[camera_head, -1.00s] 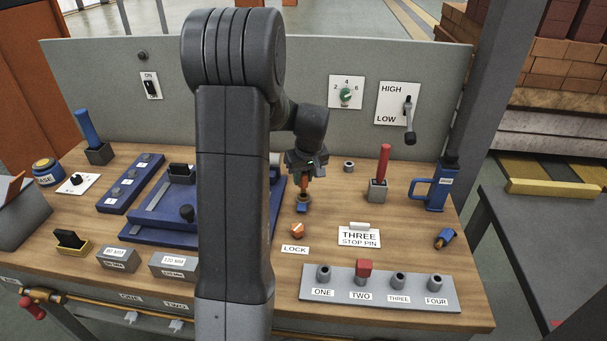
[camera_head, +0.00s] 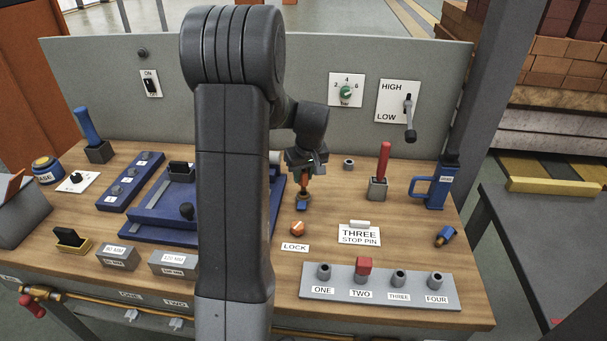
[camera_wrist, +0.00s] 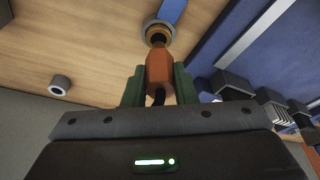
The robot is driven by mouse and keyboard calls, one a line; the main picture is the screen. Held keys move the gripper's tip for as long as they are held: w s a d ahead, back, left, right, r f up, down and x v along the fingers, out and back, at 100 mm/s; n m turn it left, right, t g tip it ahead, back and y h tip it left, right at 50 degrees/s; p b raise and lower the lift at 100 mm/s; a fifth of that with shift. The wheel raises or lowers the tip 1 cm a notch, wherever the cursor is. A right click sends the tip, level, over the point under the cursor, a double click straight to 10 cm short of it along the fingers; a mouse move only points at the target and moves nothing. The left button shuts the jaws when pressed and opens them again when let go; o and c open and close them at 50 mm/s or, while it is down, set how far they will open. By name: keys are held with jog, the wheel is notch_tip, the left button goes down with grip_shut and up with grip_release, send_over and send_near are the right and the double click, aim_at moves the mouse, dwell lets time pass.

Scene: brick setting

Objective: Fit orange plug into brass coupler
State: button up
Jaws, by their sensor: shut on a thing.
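My gripper (camera_wrist: 158,88) is shut on the orange plug (camera_wrist: 160,70), with one dark green finger on each side of it. The plug also shows in the head view (camera_head: 305,186), pointing down below the jaws. The brass coupler (camera_wrist: 147,26) is a round ring with a blue part, just beyond the plug's narrow front end. In the head view the coupler (camera_head: 302,205) sits on the bench below my gripper (camera_head: 305,175). The plug's front end lines up roughly with the ring's opening. I cannot tell whether it has entered.
A small grey ring (camera_wrist: 60,85) stands on the bench nearby. The orange lock knob (camera_head: 297,228) and stop pin sign (camera_head: 360,236) are in front. A blue slide fixture (camera_head: 150,228) lies left, a red-handled post (camera_head: 383,165) right. The panel rises behind.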

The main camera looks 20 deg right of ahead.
aim_at(303, 183)
jog(key=shift+f, duration=0.1)
dwell(0.3)
jog(key=shift+f+b, duration=1.45)
jog(key=shift+f, duration=0.3)
jog(key=o, duration=1.5)
jog(key=shift+c, duration=0.2)
jog(key=shift+r, duration=0.1)
jog(key=shift+r+p, duration=1.95)
jog(key=shift+r, duration=1.05)
jog(key=shift+a, duration=0.1)
